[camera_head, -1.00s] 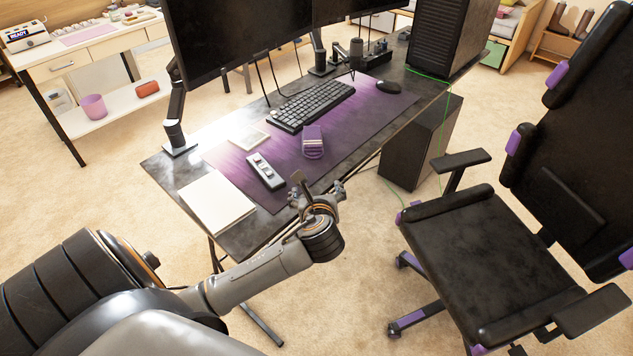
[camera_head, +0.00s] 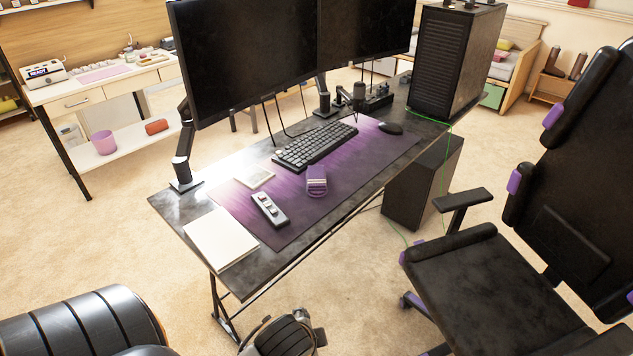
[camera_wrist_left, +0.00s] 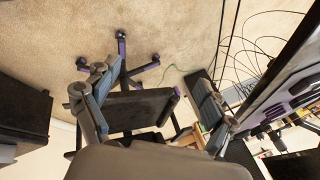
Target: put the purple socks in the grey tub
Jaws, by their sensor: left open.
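I see no grey tub in either view. My left arm's wrist end (camera_head: 285,335) is at the bottom of the head view, below and in front of the desk's near edge, well apart from the socks. Its fingers cannot be made out there. In the left wrist view my left gripper (camera_wrist_left: 150,85) has its fingers spread wide with nothing between them. My right gripper is in neither view.
The black desk (camera_head: 180,208) holds a keyboard (camera_head: 315,146), mouse (camera_head: 390,128), remote-like device (camera_head: 270,210), white pad (camera_head: 221,238) and monitors (camera_head: 245,60). A black chair (camera_head: 480,285) stands right. A purple pot (camera_head: 104,142) sits on a white table's shelf.

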